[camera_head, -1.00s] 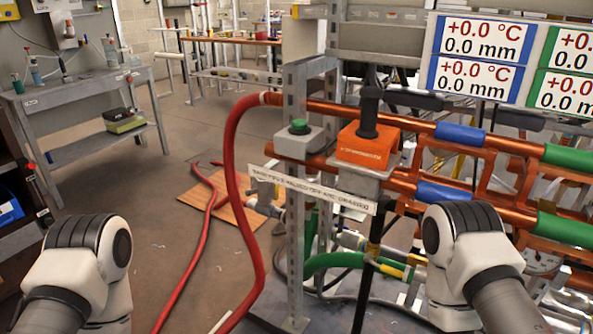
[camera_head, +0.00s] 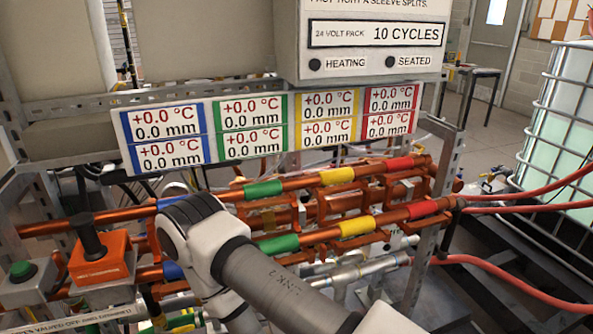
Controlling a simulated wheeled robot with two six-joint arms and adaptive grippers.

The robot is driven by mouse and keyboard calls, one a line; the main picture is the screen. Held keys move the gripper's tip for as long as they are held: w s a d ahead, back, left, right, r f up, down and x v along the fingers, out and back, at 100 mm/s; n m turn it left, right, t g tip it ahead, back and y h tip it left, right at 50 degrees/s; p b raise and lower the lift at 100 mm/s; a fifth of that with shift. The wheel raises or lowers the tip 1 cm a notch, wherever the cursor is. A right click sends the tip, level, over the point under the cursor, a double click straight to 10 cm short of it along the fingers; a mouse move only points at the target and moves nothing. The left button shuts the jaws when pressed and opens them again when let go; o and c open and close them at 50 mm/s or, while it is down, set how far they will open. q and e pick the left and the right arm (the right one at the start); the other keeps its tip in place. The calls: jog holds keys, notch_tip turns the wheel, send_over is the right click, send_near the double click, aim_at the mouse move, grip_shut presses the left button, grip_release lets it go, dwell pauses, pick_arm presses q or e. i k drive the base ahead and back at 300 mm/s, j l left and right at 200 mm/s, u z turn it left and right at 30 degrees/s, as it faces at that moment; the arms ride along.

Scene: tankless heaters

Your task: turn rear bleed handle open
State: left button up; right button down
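I cannot single out the rear bleed handle; my arm covers part of the pipework. Copper pipes (camera_head: 330,235) with blue, green, yellow and red sleeves run across the rack. Grey metal pipe fittings (camera_head: 352,272) show below them, too small to tell a handle. An orange block (camera_head: 98,262) with an upright black handle stands at the left, beside a grey box with a green button (camera_head: 21,270). My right arm reaches in from the bottom right, in front of the pipes. Neither gripper is in view.
A display panel (camera_head: 268,125) with several readouts hangs above the pipes, under a grey control box (camera_head: 375,58). Red hoses (camera_head: 525,191) leave the rack at the right. A caged white tank (camera_head: 565,125) stands there. Open floor (camera_head: 480,150) shows behind.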

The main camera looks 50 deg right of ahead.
aim_at(322, 248)
jog(key=z, duration=1.85)
